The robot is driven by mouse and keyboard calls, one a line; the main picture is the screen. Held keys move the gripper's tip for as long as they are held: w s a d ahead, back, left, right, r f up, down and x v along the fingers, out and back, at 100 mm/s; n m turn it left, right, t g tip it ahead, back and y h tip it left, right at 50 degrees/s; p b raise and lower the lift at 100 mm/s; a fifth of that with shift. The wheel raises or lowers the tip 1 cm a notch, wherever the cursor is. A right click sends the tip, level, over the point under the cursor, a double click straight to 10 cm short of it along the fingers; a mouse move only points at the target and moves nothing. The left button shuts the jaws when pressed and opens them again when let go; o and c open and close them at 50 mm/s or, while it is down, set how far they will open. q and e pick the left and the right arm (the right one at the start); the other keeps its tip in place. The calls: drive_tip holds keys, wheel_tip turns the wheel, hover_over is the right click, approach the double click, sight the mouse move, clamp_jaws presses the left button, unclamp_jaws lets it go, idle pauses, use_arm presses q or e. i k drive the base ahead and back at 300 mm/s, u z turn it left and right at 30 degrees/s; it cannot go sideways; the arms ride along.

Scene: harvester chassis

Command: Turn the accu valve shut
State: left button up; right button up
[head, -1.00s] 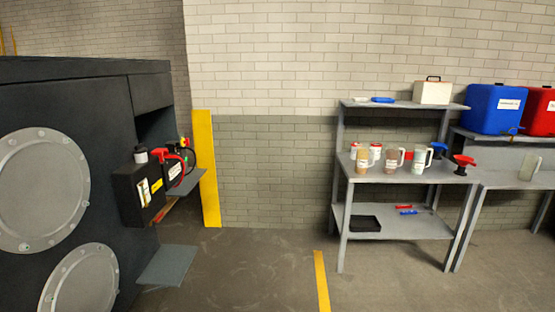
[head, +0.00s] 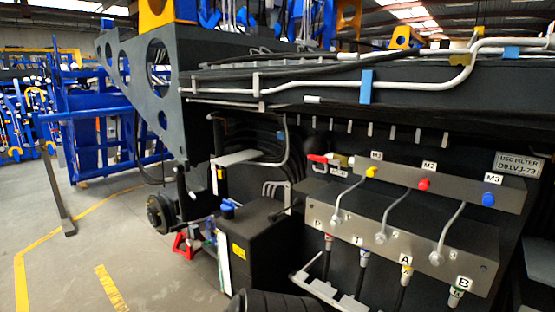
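The likely accu valve (head: 318,158) is a small valve with a red lever on the dark chassis, left of the M1 port. Its lever points left, roughly level. A small white label (head: 339,171) sits just below and right of it, too small to read surely. Neither of my grippers shows in the head view, so nothing of mine is seen touching the valve.
A grey manifold block (head: 400,225) with hoses is below the valve. An M1–M3 block (head: 450,187) is to its right. A black box (head: 257,240) stands below left. A red jack stand (head: 183,246) is on the floor; open floor lies left.

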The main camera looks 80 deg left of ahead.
sight(324, 160)
drive_tip(key=u, duration=2.4)
